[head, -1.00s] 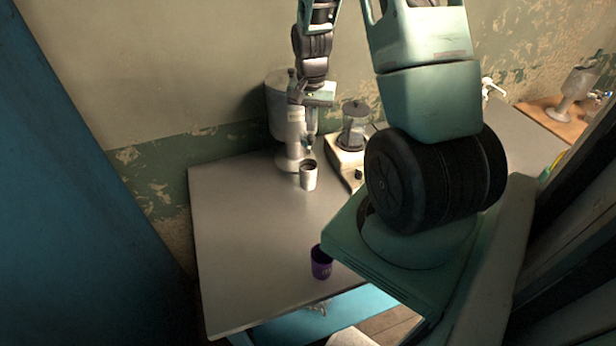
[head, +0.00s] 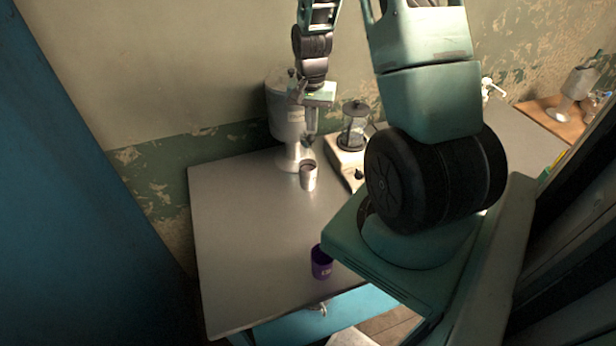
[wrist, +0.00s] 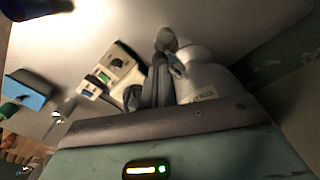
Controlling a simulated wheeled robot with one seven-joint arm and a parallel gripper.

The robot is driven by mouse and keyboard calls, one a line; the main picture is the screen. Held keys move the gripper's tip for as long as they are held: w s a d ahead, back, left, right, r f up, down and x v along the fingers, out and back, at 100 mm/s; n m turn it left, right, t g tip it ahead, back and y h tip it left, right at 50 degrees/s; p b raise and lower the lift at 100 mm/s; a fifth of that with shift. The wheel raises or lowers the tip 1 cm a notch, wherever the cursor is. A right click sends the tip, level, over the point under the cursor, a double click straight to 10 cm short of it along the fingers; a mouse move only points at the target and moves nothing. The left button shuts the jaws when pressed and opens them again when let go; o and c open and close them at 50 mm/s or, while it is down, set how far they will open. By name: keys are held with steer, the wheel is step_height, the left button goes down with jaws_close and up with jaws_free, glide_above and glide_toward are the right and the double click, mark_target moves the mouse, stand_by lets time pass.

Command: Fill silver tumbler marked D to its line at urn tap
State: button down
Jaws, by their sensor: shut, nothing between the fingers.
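The silver tumbler (head: 308,177) stands upright on the metal table, just in front of the urn's base. Its rim faces up; its marking, line and fill level are too small to read. The grey urn (head: 284,112) stands at the table's back edge, and its pale body also shows in the wrist view (wrist: 198,80). My gripper (head: 308,141) points down in front of the urn, just above the tumbler and apart from it. It is shut and empty. The urn's tap is largely hidden by my gripper, and I cannot tell whether the fingers touch it.
A blender-like appliance (head: 350,140) stands close to the right of the urn. A purple cup (head: 321,262) stands near the table's front edge. The left part of the table (head: 240,235) is clear. Another urn-like dispenser (head: 577,88) stands on a wooden board at far right.

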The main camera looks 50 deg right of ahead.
mark_target(311, 135)
steer(key=shift+f, duration=0.2)
stand_by(0.5)
steer(key=shift+f+b, duration=0.7)
steer(key=shift+f, duration=0.4)
steer(key=shift+f+b, duration=0.35)
steer(key=shift+b, duration=0.15)
stand_by(5.7)
